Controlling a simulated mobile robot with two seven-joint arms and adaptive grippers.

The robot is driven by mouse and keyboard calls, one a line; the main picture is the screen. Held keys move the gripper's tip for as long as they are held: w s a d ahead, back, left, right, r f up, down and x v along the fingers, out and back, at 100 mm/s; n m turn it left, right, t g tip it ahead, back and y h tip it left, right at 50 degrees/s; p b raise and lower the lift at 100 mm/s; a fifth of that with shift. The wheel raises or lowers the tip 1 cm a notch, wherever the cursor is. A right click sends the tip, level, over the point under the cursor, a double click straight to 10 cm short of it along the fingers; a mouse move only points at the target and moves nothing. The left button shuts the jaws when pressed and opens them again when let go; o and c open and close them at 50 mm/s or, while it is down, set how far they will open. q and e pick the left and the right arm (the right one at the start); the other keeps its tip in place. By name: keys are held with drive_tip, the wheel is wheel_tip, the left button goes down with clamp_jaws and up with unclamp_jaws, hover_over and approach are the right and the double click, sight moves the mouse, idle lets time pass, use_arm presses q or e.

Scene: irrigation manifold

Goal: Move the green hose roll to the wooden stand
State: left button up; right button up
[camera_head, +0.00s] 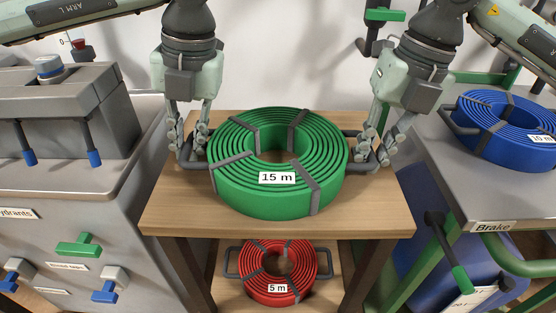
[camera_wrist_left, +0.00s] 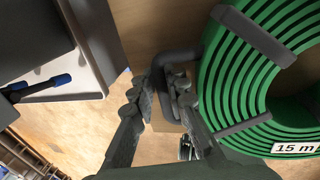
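The green hose roll (camera_head: 235,192), labelled "15 m", is over the top of the wooden stand (camera_head: 185,215) in the head view; I cannot tell whether it rests there or hangs just above. It looks level, with a dark handle on each side. My left gripper (camera_head: 187,150) has its fingers closed around the left handle, which also shows in the left wrist view (camera_wrist_left: 178,56). My right gripper (camera_head: 379,152) has its fingers around the right handle, apparently closed on it. Fingers partly hide both handles.
A red hose roll (camera_head: 255,277), labelled "5 m", lies on the stand's lower shelf. A blue hose roll (camera_head: 484,137) lies on the grey bench (camera_head: 425,165) at right. A grey cabinet (camera_head: 75,184) with valve levers stands at left. A bare wood strip lies in front of the green roll.

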use_arm(q)
drive_tip(key=shift+o, duration=1.3)
use_arm(e)
drive_tip(key=shift+o, duration=1.3)
drive_tip(key=shift+r, duration=0.1)
use_arm(q)
drive_tip(key=shift+d+r, duration=0.1)
drive_tip(key=shift+r, duration=0.05)
use_arm(e)
drive_tip(key=shift+r, duration=0.25)
use_arm(q)
wheel_tip(320, 180, up, 12)
drive_tip(key=d, duration=0.2)
drive_tip(key=shift+f, duration=0.2)
use_arm(e)
wheel_tip(320, 180, up, 11)
drive_tip(key=d, duration=0.2)
drive_tip(key=shift+r, duration=0.15)
use_arm(q)
drive_tip(key=shift+w+d, duration=0.1)
use_arm(e)
drive_tip(key=shift+d, duration=0.1)
